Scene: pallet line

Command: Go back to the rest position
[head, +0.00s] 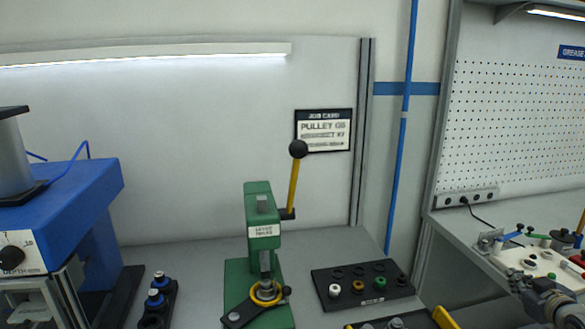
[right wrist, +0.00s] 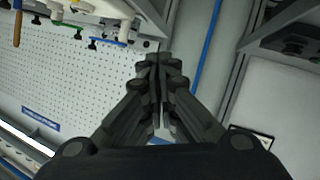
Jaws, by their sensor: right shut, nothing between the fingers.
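My right gripper (head: 518,280) is at the lower right edge of the head view, in front of the right-hand bench. In the right wrist view its fingers (right wrist: 158,68) are together, with nothing between them. No object is held. My left gripper is not in the head view.
A green lever press (head: 262,232) stands mid-bench, with a black tray (head: 386,299) of small coloured parts to its right. A blue machine (head: 85,195) stands at left, near a black holder (head: 170,305) with blue-topped parts. The right bench (head: 462,222) carries a pale fixture (head: 535,262).

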